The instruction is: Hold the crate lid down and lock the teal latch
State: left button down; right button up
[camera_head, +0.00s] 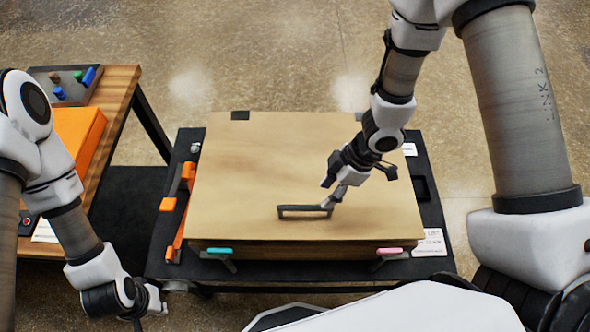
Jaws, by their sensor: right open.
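The crate lid (260,165) is a flat tan wooden panel on a shallow crate, with a dark bar handle (300,208) near its front. The lid looks closed, though any small gap is too fine to tell. The teal latch (220,251) is at the crate's front left, with a grey lever below it. A pink latch (389,251) is at the front right. My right gripper (336,190) is open, pointing down over the lid at the handle's right end; contact is unclear. My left gripper (148,302) is low at left, apart from the crate; its fingers are hard to make out.
The crate stands on a black table (438,262). Orange tools (176,215) lie left of it, and white labels (430,242) lie right. A wooden bench (122,84) at left bears an orange box (78,135) and a grey tray (73,85) with coloured pegs.

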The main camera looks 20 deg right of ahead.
aim_at(320, 208)
jog(key=shift+s+d+f, duration=0.15)
jog(key=shift+s+d, duration=0.4)
jog(key=shift+s, duration=0.1)
jog(key=shift+s+a+f+b, duration=0.2)
jog(key=shift+s+f+b, duration=0.15)
jog(key=shift+f, duration=0.3)
jog(key=a+f, duration=0.1)
jog(key=f, duration=0.1)
jog(key=w+a+f, duration=0.1)
jog(key=a+f, duration=0.1)
jog(key=shift+w, duration=0.15)
jog(key=shift+f, duration=0.35)
jog(key=shift+s+d, duration=0.25)
jog(key=shift+w+a, duration=0.1)
jog(key=shift+w, duration=0.1)
grip_shut()
pick_arm(q)
jog(key=shift+s+d+f, duration=0.2)
jog(key=shift+s+f, duration=0.1)
jog(key=shift+s, duration=0.15)
jog(key=shift+s+d+f, duration=0.2)
jog(key=shift+s+f, duration=0.05)
jog(key=shift+s, duration=0.2)
